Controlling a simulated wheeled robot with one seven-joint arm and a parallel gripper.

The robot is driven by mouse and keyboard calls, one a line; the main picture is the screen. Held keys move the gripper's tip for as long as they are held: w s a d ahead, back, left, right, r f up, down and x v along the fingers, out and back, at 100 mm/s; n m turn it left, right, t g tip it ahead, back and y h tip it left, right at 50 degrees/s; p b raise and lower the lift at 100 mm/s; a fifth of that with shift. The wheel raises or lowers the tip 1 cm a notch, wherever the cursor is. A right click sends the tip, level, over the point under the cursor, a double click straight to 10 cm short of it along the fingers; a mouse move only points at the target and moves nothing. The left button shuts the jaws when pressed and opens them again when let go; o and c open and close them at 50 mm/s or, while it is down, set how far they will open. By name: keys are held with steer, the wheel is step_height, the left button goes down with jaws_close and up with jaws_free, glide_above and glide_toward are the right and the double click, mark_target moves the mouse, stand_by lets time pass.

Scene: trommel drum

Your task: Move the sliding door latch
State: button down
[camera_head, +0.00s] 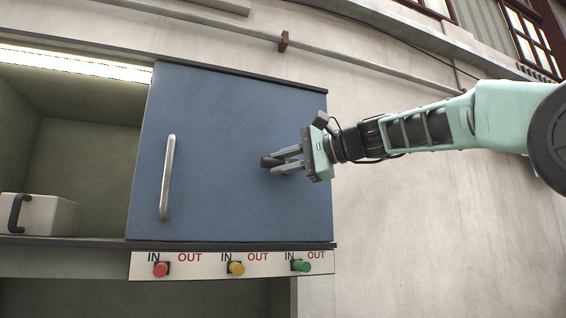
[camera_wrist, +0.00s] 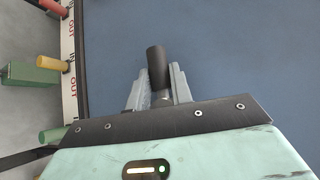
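The blue sliding door (camera_head: 215,130) covers the right part of a wall cabinet and has a pale vertical bar handle (camera_head: 167,177) near its left edge. A dark, short cylindrical latch (camera_head: 267,161) stands out from the door's right half; it also shows in the wrist view (camera_wrist: 156,62). My gripper (camera_head: 280,160) reaches in from the right with its two grey fingers on either side of the latch. In the wrist view the fingers (camera_wrist: 160,85) lie close against the latch's sides and appear shut on it. The latch's base is partly hidden.
A panel under the door has red (camera_head: 160,269), yellow (camera_head: 236,268) and green (camera_head: 301,265) knobs marked IN and OUT. The open left compartment holds a pale box with a dark handle (camera_head: 45,214). Bare wall (camera_head: 420,240) lies right of the cabinet.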

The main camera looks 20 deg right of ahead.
steer(key=shift+n+p, duration=0.3)
steer(key=shift+p, duration=0.1)
steer(key=n+h+p, duration=0.1)
steer(key=n+g+h+p, duration=0.1)
steer(key=h+p, duration=0.1)
steer(key=shift+f+g, duration=0.3)
steer(key=shift+f, duration=0.05)
steer(key=shift+d+f+n+g+h+p, duration=0.2)
steer(key=shift+d+f+n+h+p, duration=0.25)
steer(key=shift+n+h+p, duration=0.95)
steer(key=shift+d+f+n+g+h+p, duration=0.2)
steer(key=shift+d+f+n+h+p, duration=0.3)
steer(key=shift+h, duration=1.55)
steer(key=shift+d+f+n+g+h+p, duration=0.2)
steer(key=shift+d+f+n+h+p, duration=0.2)
steer(key=shift+n+h+p, duration=1)
steer(key=shift+d+m+h+b, duration=0.1)
steer(key=shift+m+h+b, duration=0.2)
steer(key=shift+m+h, duration=0.1)
steer(key=c, duration=1.3)
jaws_free()
steer(key=shift+o, duration=0.2)
steer(key=shift+r, duration=0.1)
